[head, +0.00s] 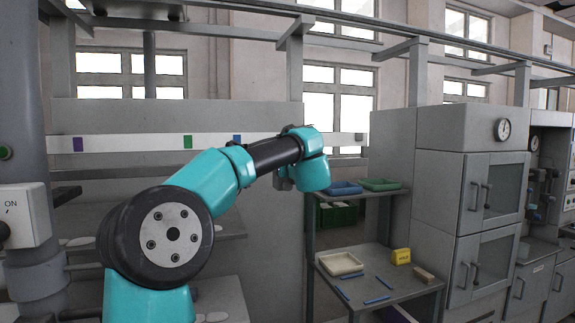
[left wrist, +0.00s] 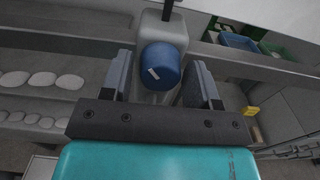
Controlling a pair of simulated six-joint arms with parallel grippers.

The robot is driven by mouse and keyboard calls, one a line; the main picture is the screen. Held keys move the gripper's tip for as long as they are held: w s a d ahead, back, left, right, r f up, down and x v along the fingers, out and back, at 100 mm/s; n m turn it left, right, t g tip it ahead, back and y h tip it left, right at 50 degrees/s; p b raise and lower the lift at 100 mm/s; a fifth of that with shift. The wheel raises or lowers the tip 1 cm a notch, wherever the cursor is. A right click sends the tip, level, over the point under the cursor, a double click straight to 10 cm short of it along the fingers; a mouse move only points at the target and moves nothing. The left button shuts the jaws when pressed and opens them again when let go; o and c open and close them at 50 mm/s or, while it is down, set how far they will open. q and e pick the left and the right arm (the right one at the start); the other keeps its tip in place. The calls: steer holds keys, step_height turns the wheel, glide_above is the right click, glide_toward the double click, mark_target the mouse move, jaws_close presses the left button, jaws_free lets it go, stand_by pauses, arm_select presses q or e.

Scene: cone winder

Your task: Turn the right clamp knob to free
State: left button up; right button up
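A round blue knob (left wrist: 160,65) with a small pale mark on its face shows in the left wrist view, mounted on a grey block (left wrist: 165,30). My left gripper (left wrist: 162,80) is open, with one finger on each side of the knob. A gap shows between the knob and each finger. In the head view my left gripper (head: 284,182) is small and partly hidden by my own wrist. I cannot make out the knob in the head view. My right gripper is in neither view.
A shelf unit (head: 380,262) stands right of my arm, with blue (head: 343,188) and green (head: 380,184) trays on top. Its lower shelf holds a cream tray (head: 340,264), a yellow block (head: 401,256) and blue rods. Pale oval objects (left wrist: 42,79) lie on shelves at the left.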

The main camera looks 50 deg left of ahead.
arm_select(q)
steer(key=c, duration=0.7)
steer(key=shift+m, duration=0.4)
steer(key=m, duration=1)
steer(key=shift+m, duration=0.3)
steer(key=m, duration=0.4)
